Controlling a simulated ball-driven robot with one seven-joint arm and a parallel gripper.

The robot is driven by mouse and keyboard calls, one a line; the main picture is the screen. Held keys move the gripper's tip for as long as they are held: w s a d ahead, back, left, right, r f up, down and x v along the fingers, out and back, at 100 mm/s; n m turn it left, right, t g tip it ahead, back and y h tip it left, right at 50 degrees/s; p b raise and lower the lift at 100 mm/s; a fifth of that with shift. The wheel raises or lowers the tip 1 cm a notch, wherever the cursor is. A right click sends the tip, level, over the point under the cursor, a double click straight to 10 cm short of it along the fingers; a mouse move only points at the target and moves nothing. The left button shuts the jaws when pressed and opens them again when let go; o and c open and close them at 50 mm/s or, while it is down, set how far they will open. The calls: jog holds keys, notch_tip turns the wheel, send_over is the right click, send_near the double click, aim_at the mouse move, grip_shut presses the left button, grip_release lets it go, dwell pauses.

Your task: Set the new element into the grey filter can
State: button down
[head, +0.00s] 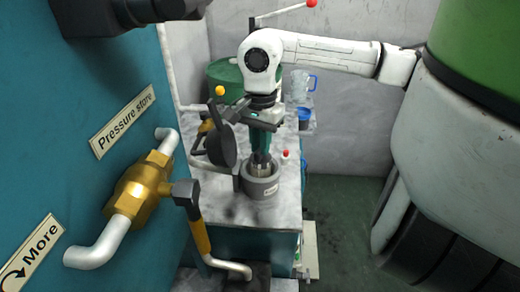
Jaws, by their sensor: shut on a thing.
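The grey filter can (262,187) stands upright on the pale worktop, near its front edge, with a small label on its front. My gripper (262,157) points straight down over the can's mouth. It is shut on a small pale piece, which looks like the new element (261,169). The element's lower part is hidden by the can's rim, so it is at or inside the mouth. I cannot tell how deep it sits or whether it touches the bottom.
A dark round disc (221,146) stands close left of my gripper. A red-topped piece (286,154) is right of the can. Behind are a green drum (228,78), a clear jug (299,84) and a blue cup (304,118). A brass valve (138,192) juts from the teal panel at left.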

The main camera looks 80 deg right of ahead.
jog(key=shift+f, duration=1.15)
jog(key=shift+f, duration=0.2)
jog(key=c, duration=1.1)
grip_release()
jog(key=shift+r, duration=0.2)
notch_tip(320, 180, up, 12)
jog(key=shift+b, duration=0.35)
